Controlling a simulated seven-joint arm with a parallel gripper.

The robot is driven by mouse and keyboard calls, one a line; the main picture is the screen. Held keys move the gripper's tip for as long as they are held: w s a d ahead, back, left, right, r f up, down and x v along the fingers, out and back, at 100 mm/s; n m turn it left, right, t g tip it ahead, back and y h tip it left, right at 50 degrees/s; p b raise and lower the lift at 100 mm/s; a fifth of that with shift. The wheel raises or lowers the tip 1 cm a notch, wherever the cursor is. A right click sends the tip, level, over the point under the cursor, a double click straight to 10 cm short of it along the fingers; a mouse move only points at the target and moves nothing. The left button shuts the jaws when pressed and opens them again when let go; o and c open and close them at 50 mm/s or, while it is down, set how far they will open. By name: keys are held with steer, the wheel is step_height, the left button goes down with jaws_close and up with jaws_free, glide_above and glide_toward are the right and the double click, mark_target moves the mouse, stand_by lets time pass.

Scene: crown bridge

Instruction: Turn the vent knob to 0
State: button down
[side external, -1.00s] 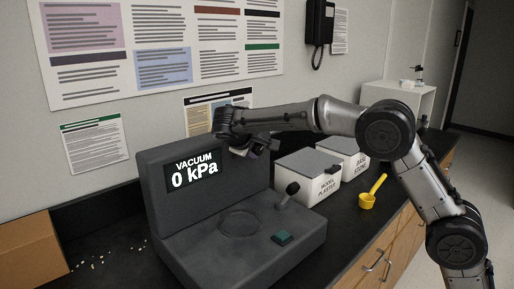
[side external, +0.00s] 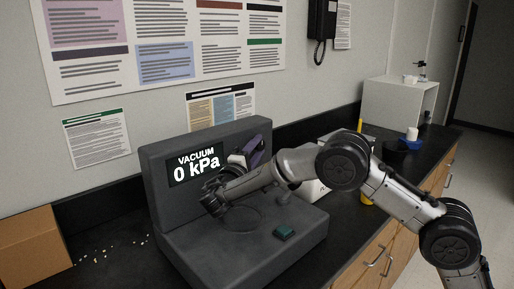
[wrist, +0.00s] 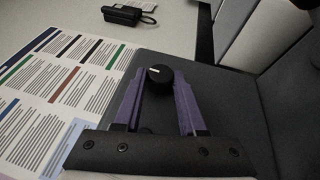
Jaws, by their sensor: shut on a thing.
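The vent knob (wrist: 159,74) is a round black knob with a short white pointer line, on the upright grey face of the vacuum unit (side external: 163,140). In the wrist view the pointer line lies toward the upper left of the knob. The purple fingers of my gripper (wrist: 158,80) close on the knob from both sides. In the side view my gripper (side external: 262,146) is at the right part of the upright panel, and the knob is hidden there. The unit's display (side external: 197,164) reads "VACUUM 0 kPa". No scale numbers around the knob can be read.
A green button (side external: 284,232) sits on the unit's lower deck. My arm covers much of the counter to the right, with a white box (side external: 310,191) partly showing. A cardboard box (side external: 28,246) and small scattered pieces lie at left. A wall phone (side external: 320,22) hangs above.

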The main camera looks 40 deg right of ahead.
steer(key=shift+t+h, duration=0.3)
steer(key=shift+h, duration=0.1)
stand_by(0.3)
steer(key=shift+c, duration=2.4)
jaws_free()
steer(key=shift+a+f, duration=0.1)
steer(key=v, duration=1.3)
steer(key=shift+a, duration=0.3)
steer(key=shift+s, duration=0.15)
